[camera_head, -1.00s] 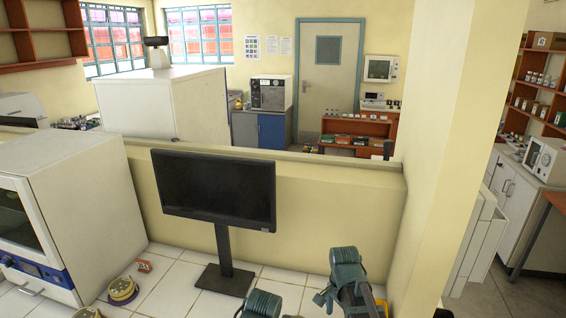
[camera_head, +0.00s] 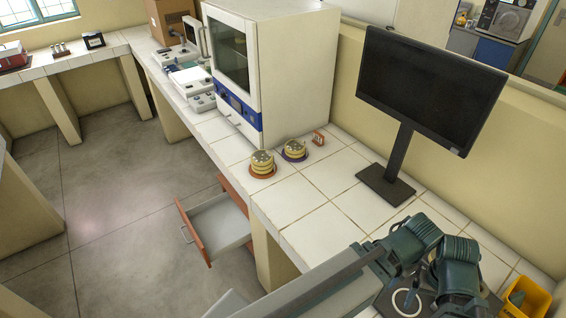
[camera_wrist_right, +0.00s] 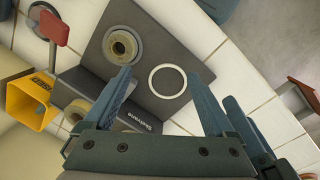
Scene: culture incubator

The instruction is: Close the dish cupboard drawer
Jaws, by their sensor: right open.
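The dish cupboard drawer (camera_head: 210,222) stands pulled out below the bench in the head view, left of centre. Its wooden front with a metal handle faces the aisle, and its pale inside looks empty. My right gripper (camera_head: 457,268) is at the lower right over the bench, well apart from the drawer. In the right wrist view my right gripper (camera_wrist_right: 160,85) is open with nothing between its fingers, above a dark grey board (camera_wrist_right: 170,68).
The tiled bench (camera_head: 300,200) runs above the drawer. The grey floor (camera_head: 120,200) before the drawer is clear.

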